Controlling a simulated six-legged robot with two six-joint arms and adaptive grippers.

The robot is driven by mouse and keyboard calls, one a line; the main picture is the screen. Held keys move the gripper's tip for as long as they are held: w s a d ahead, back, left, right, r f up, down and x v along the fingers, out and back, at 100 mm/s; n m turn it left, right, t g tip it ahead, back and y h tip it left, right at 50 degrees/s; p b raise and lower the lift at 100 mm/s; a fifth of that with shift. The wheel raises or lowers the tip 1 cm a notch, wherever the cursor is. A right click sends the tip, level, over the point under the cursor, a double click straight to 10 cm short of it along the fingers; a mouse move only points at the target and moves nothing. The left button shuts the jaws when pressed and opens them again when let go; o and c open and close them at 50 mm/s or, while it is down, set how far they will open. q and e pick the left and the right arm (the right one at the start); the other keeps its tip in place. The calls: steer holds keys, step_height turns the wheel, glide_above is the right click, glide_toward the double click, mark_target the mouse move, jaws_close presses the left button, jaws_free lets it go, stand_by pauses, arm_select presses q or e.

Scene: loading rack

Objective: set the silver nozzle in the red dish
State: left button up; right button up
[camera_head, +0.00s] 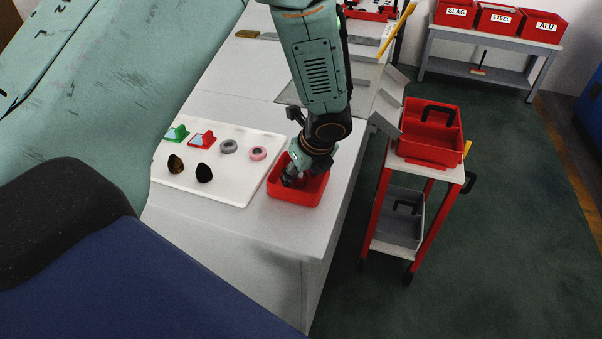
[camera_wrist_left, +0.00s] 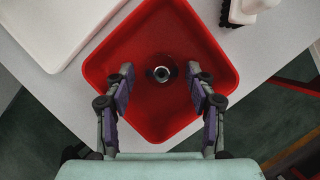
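The red dish (camera_head: 283,194) is a square tray on the grey table near its right edge. It also fills the middle of the left wrist view (camera_wrist_left: 195,48). The silver nozzle (camera_wrist_left: 161,74) shows end-on in the left wrist view as a small round piece with a dark bore, in the dish. In the head view my arm hides it. My left gripper (camera_head: 296,178) is above the dish, pointing down. In the left wrist view its fingers (camera_wrist_left: 162,88) are spread, with the nozzle seen between them and a gap on each side. My right gripper is not in view.
A white board (camera_head: 225,190) left of the dish holds green and red pieces, two rings and two dark pieces. A trolley with a red toolbox (camera_head: 425,145) stands right of the table. Labelled red bins (camera_head: 497,19) stand on a back bench. The table front is clear.

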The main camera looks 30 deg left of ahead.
arm_select(q)
steer(key=shift+w, duration=0.1)
steer(key=shift+r, duration=0.35)
steer(key=p+v, duration=0.4)
steer(key=v, duration=0.7)
steer(key=shift+r, duration=0.25)
steer(key=shift+d+f, duration=0.1)
